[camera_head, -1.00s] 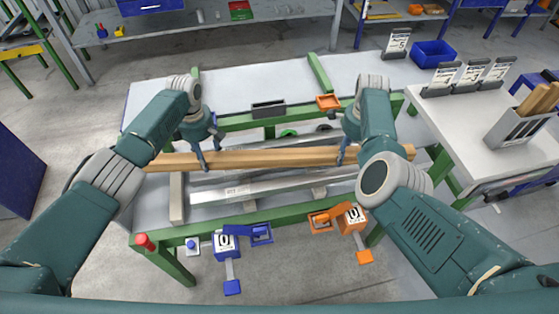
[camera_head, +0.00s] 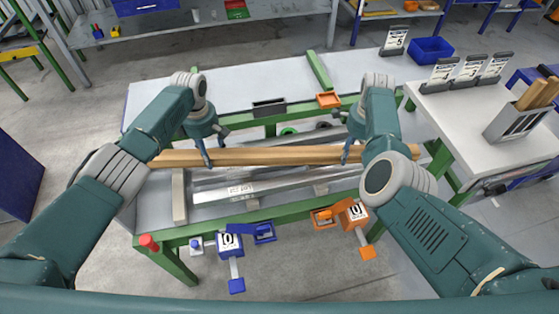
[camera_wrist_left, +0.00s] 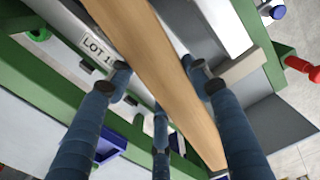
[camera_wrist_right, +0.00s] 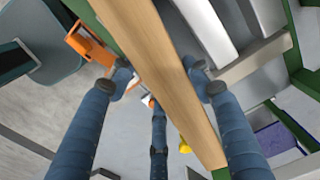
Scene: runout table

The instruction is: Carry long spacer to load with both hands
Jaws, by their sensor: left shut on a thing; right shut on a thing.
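The long spacer (camera_head: 270,156) is a long light-brown wooden bar, held level across the runout table in the head view. My left gripper (camera_head: 207,158) is shut on it toward its left end. My right gripper (camera_head: 346,153) is shut on it toward its right end. In the left wrist view the spacer (camera_wrist_left: 165,70) runs between the fingers. In the right wrist view the spacer (camera_wrist_right: 160,75) also runs between the fingers. The load, silvery metal bars (camera_head: 265,186) with a LOT label, lies below and in front of the spacer. The spacer hides part of what lies behind it.
A short pale wooden block (camera_head: 179,197) lies at the left of the bars. Blue (camera_head: 230,242) and orange (camera_head: 352,214) fixtures sit at the table's front edge, with a red knob (camera_head: 149,242) at its left corner. A white side table (camera_head: 470,120) stands right.

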